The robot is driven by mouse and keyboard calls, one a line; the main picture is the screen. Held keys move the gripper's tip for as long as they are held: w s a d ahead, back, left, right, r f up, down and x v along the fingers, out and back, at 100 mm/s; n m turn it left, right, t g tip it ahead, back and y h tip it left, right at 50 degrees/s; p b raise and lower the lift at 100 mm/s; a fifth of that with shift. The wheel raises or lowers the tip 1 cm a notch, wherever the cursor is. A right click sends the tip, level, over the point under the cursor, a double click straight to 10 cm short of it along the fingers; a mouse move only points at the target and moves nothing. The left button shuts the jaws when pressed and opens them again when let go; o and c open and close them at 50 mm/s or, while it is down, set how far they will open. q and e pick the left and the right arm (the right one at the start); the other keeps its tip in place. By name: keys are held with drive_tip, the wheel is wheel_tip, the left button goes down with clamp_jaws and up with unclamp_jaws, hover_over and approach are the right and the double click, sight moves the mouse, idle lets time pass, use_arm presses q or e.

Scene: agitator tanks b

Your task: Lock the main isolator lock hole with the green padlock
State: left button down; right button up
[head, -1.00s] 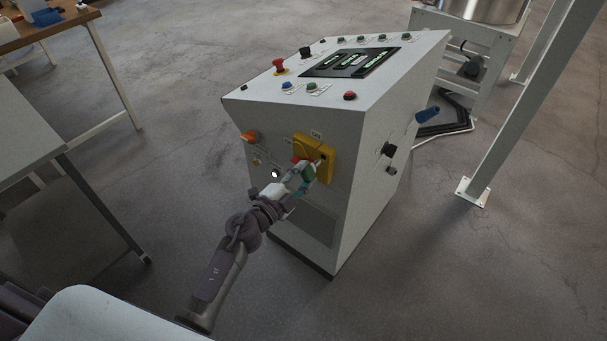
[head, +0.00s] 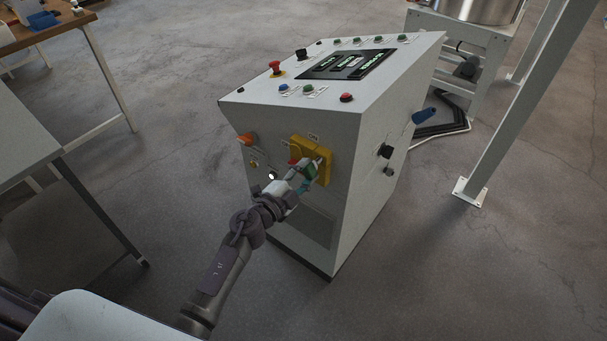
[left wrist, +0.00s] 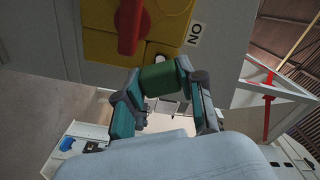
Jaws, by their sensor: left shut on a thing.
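The main isolator is a yellow plate (head: 325,163) with a red handle (head: 294,161) on the front of the grey control cabinet. The plate (left wrist: 102,46) and the red handle (left wrist: 130,22) also show in the left wrist view. My left gripper (head: 309,175) is shut on the green padlock (head: 311,168) right in front of the plate. In the left wrist view the padlock's green body (left wrist: 160,80) sits between the fingertips, at the plate's edge. My right gripper is not in view.
A table (head: 22,128) stands at the left and a white post (head: 512,105) at the right.

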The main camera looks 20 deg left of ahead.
use_arm(q)
drive_tip(key=shift+x, duration=0.8)
drive_tip(key=c, duration=0.6)
unclamp_jaws()
drive_tip(key=shift+s, duration=0.1)
drive_tip(key=shift+s+a+f, duration=0.1)
drive_tip(key=shift+s+a, duration=0.05)
drive_tip(key=shift+s, duration=0.15)
drive_tip(key=v, duration=1.1)
drive_tip(key=shift+s+a, duration=0.1)
drive_tip(key=shift+s, duration=0.05)
